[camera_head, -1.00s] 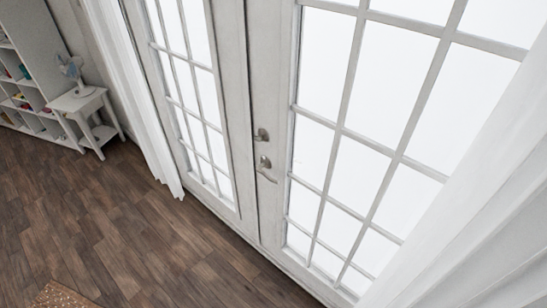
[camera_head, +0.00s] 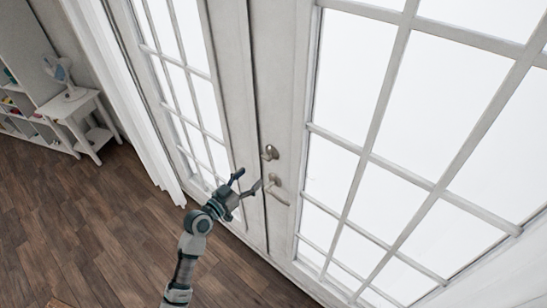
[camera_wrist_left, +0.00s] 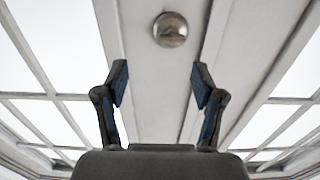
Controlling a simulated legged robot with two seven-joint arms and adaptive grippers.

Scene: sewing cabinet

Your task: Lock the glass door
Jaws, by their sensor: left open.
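The white glass door (camera_head: 292,110) is closed, its panes bright. A round metal lock knob (camera_head: 270,152) sits on its stile above a metal lever handle (camera_head: 276,188). In the left wrist view the round knob (camera_wrist_left: 170,29) is beyond the fingertips, near the middle. My left gripper (camera_head: 246,182) is open and empty, in front of the door beside the lever and below the knob. In the left wrist view its two fingers (camera_wrist_left: 160,86) are spread apart, with the knob ahead and not between them. The lever is not visible there. My right gripper is not in view.
The other glass door panel (camera_head: 228,100) stands closed at left. White curtains (camera_head: 130,115) hang at left and at the lower right. A small side table (camera_head: 75,110) with a fan (camera_head: 62,72) and a shelf stand far left. The wooden floor (camera_head: 90,215) is clear.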

